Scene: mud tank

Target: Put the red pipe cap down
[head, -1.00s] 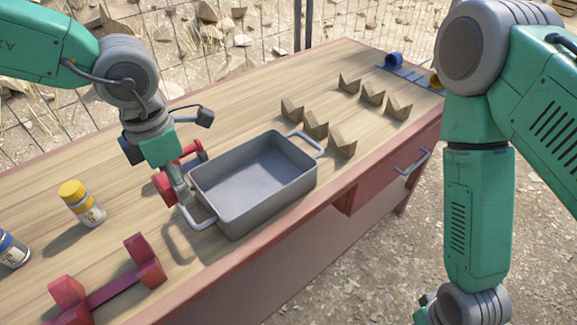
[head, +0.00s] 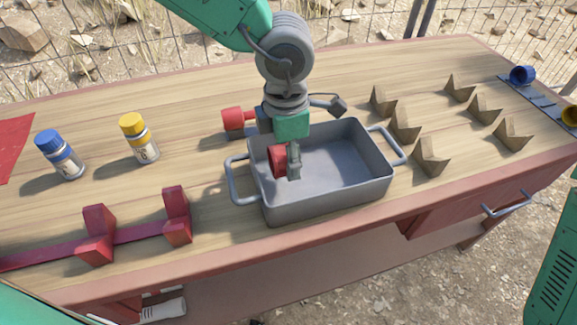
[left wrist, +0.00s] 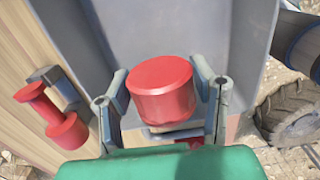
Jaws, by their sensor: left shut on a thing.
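The red pipe cap (head: 277,161) is a short red cylinder. My left gripper (head: 292,165) is shut on it, over the left part of the grey tray (head: 335,204). In the left wrist view the cap (left wrist: 160,88) sits between the two fingers of the gripper (left wrist: 162,100), with the tray's grey inside (left wrist: 165,28) behind it. The cap appears to be above the tray floor; the exact gap cannot be told. My right gripper is out of view; only part of the right arm shows.
A red spool-shaped part (head: 236,121) lies behind the tray. Yellow-capped (head: 139,139) and blue-capped (head: 60,155) bottles stand left. A red cradle (head: 140,230) is at front left. Several wooden V-blocks (head: 432,157) stand right of the tray.

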